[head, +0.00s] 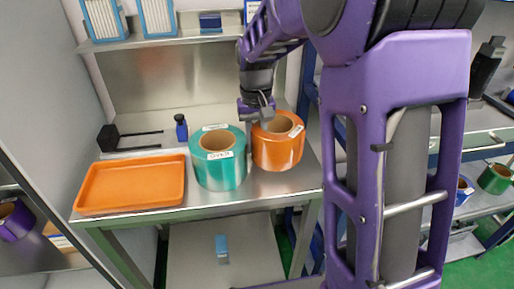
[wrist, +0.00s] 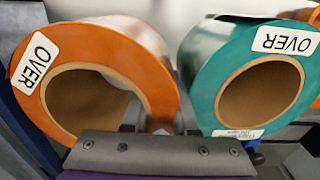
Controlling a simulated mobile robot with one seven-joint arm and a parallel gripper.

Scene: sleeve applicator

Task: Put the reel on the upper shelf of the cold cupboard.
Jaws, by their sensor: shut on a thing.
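An orange reel (head: 278,148) with a cardboard core stands on the metal bench, its open end up. In the wrist view the orange reel (wrist: 130,45) fills the left side and bears a white OVER label. My gripper (head: 257,114) is at the left side of its top rim. In the wrist view my gripper (wrist: 158,118) is shut on the reel's wall, one finger by the core hole. A teal reel (head: 219,171), also labelled OVER, stands close on its left; it shows in the wrist view (wrist: 202,85). I cannot make out the cold cupboard or its upper shelf.
An orange tray (head: 130,184) lies at the bench's left, with a dark blue bottle (head: 181,128) and a black forked tool (head: 108,138) behind. A shelf (head: 165,41) with blue-edged filters hangs above. A grey panel (head: 35,90) stands far left.

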